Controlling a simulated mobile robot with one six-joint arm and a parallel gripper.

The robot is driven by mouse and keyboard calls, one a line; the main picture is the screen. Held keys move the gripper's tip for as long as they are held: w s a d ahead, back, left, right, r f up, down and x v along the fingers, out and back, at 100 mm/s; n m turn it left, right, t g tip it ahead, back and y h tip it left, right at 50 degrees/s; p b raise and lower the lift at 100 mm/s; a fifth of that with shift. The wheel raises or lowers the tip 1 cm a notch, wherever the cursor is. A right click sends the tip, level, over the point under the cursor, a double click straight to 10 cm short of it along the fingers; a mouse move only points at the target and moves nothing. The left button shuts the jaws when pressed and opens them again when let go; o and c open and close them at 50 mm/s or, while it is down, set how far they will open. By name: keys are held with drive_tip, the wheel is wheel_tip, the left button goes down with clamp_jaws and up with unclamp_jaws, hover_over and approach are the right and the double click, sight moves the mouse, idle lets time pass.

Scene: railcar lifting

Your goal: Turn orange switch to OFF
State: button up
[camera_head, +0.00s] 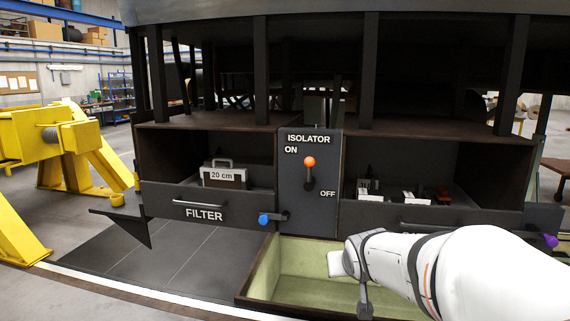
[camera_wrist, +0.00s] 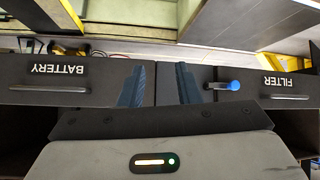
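The orange switch (camera_head: 309,162) is a lever with an orange ball tip on the dark isolator panel (camera_head: 325,220). Its lever points up, near the ON label, with the OFF label to its lower right. My gripper (camera_wrist: 159,82) shows in the wrist view with its two dark fingers apart and nothing between them. In the head view my arm comes in from the lower right, its end in front of and below the isolator panel, apart from the switch. The fingertips are hard to make out there. The switch is not visible in the wrist view.
An open green-lined bin (camera_head: 262,270) lies below my arm. A 20 cm case (camera_head: 224,175) sits in the left bay; small parts sit in the right. Yellow stands are left.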

sight(310, 173)
drive_tip(key=w+a+r+n+t+y+p, duration=0.1)
drive_tip(key=w+r, duration=0.3)
drive_tip(key=w, duration=0.5)
drive_tip(key=w+a+r+n+t+y+p, duration=0.1)
drive_tip(key=w+a+r+t+y+p, duration=0.1)
drive_tip(key=w, duration=0.7)
drive_tip(key=w+a+r+n+t+y+p, duration=0.1)
drive_tip(key=w+r+t+y+p, duration=0.2)
drive_tip(key=w+r, duration=0.4)
drive_tip(key=shift+w+a+n+t+y+p, duration=0.2)
drive_tip(key=shift+w+t+p, duration=0.25)
drive_tip(key=shift+w, duration=0.3)
drive_tip(key=shift+w+a+n+t+y+p, duration=0.1)
drive_tip(key=shift+w+a+t+p, duration=0.1)
drive_tip(key=shift+w+t, duration=0.45)
drive_tip(key=shift+c, duration=0.3)
clamp_jaws()
